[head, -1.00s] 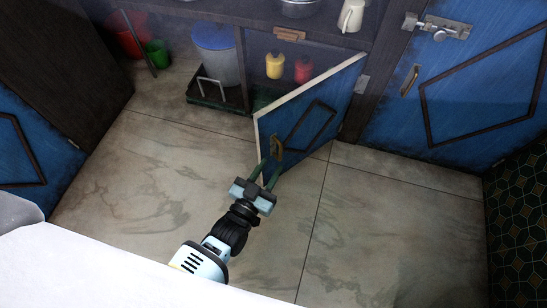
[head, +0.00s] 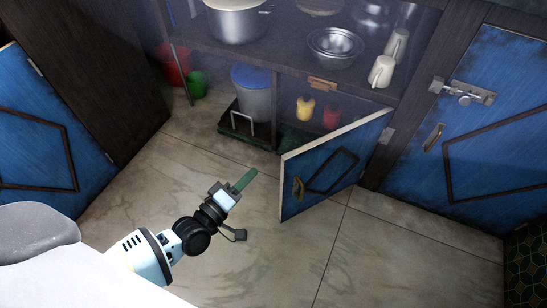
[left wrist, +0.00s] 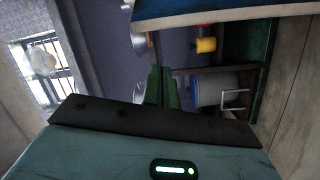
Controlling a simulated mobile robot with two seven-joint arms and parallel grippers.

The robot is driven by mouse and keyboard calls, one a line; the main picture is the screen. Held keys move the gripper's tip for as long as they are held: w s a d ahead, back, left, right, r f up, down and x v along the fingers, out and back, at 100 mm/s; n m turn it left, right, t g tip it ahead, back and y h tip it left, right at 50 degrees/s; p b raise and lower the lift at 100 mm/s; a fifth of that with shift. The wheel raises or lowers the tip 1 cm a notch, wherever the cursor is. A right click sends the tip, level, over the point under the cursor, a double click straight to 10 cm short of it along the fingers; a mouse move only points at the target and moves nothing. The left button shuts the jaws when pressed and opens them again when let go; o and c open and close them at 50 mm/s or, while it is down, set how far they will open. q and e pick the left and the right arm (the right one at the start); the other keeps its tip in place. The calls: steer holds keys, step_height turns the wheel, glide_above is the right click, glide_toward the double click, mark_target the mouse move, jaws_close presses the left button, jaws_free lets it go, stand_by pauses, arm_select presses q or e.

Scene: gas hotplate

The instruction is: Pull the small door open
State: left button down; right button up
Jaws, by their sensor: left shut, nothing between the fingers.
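The small blue door (head: 332,168) stands ajar in the head view, swung out from the lower cabinet, with its hinge side at the right. Its brass handle (head: 298,188) is on the outer face near the free edge. My left gripper (head: 247,179) is shut and empty, to the left of the free edge and apart from the handle. Its green fingers (left wrist: 160,88) show pressed together in the left wrist view, where the door's edge (left wrist: 230,14) crosses the top. My right gripper is in neither view.
Inside the lower cabinet are a blue-lidded pot (head: 253,92), a yellow bottle (head: 306,108) and a red bottle (head: 331,116). The shelf above holds a metal bowl (head: 335,46) and white jugs. Larger blue doors stand at left (head: 40,140) and right (head: 480,140). The tiled floor (head: 255,245) is clear.

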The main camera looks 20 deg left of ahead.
arm_select(q)
steer(key=a+r+n, duration=0.1)
steer(key=n, duration=0.1)
steer(key=a+r+n, duration=0.1)
steer(key=shift+s+n+g, duration=0.3)
steer(key=shift+s+n, duration=0.1)
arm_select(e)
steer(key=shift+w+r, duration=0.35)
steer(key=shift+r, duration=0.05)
arm_select(q)
steer(key=shift+w, duration=0.15)
